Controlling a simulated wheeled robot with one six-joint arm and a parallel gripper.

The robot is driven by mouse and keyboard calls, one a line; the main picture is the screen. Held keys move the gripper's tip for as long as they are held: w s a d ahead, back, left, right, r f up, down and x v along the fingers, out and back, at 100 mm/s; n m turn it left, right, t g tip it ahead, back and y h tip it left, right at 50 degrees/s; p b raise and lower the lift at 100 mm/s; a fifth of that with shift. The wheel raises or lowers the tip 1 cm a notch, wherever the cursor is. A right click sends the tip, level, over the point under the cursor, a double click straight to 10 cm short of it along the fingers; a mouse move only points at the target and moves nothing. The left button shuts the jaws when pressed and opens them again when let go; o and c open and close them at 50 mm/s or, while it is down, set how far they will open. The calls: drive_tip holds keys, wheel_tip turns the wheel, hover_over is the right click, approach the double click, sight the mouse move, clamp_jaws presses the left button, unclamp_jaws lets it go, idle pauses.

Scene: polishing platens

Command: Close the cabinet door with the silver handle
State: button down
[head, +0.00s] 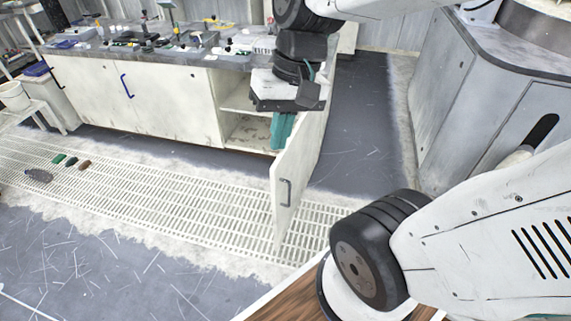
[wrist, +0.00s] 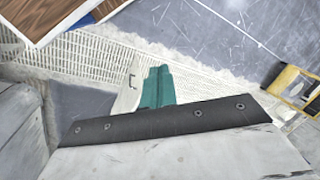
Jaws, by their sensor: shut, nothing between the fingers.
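The cabinet door (head: 299,172) stands open, swung out over the floor grating from the right end of the white cabinet (head: 185,98). Its silver-grey handle (head: 286,193) is upright near the free edge. My gripper (head: 282,132) points down with its teal fingers shut and empty, by the door's upper part and in front of the open compartment. I cannot tell whether it touches the door. In the wrist view the shut fingers (wrist: 157,86) are beside the door (wrist: 126,98), whose handle (wrist: 132,80) also shows. My wrist hides part of the door and cabinet.
The open compartment (head: 243,130) shows a shelf. Closed doors to its left carry a blue handle (head: 126,86) and a dark handle (head: 55,78). Tools crowd the countertop (head: 190,55). A grey machine housing (head: 470,110) stands right. Floor grating (head: 150,185) in front is mostly clear.

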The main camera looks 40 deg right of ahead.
drive_tip(key=w+d+f+m+t+y, duration=0.45)
drive_tip(key=w+d+f+m, duration=0.55)
drive_tip(key=w+f+m, duration=0.4)
drive_tip(key=d+f+m+t+h, duration=0.2)
drive_tip(key=d+f+m+t, duration=0.1)
drive_tip(key=d+f+m, duration=1.15)
drive_tip(key=n, duration=0.2)
approach(281, 168)
wheel_tip(281, 168, down, 4)
drive_tip(key=w+a, duration=0.2)
drive_tip(key=shift+w+a+h, duration=0.2)
drive_tip(key=shift+w+h, duration=0.05)
drive_tip(key=shift+w+a, duration=0.2)
drive_tip(key=shift+w, duration=0.2)
drive_tip(key=shift+w, duration=0.1)
